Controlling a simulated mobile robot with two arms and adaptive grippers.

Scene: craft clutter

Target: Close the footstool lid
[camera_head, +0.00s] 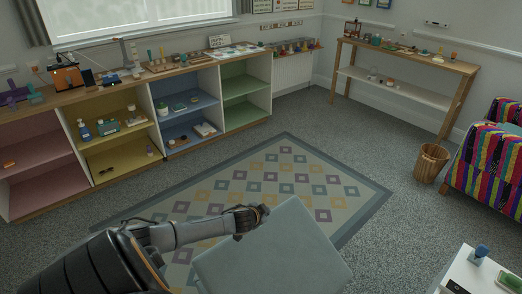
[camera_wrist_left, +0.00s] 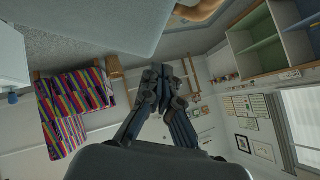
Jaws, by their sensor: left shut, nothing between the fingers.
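The footstool lid (camera_head: 280,258) is a broad, flat grey-blue panel at the bottom middle of the head view. Its body below is hidden, so I cannot tell how far the lid stands open. A grey-blue slab (camera_wrist_left: 110,22), which looks like the same lid, fills the top of the left wrist view. My left gripper (camera_head: 256,215) is at the lid's far left edge in the head view; I cannot tell whether it touches. In the wrist view the left gripper (camera_wrist_left: 162,72) has its fingers together, with nothing between them. My right gripper is out of view.
A patterned rug (camera_head: 325,190) lies beyond the footstool. A cubby shelf (camera_head: 152,118) lines the left wall. A wicker basket (camera_head: 431,162) and a striped-covered seat (camera_head: 490,165) are at right. A white table (camera_head: 460,268) is at lower right. The carpet between is clear.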

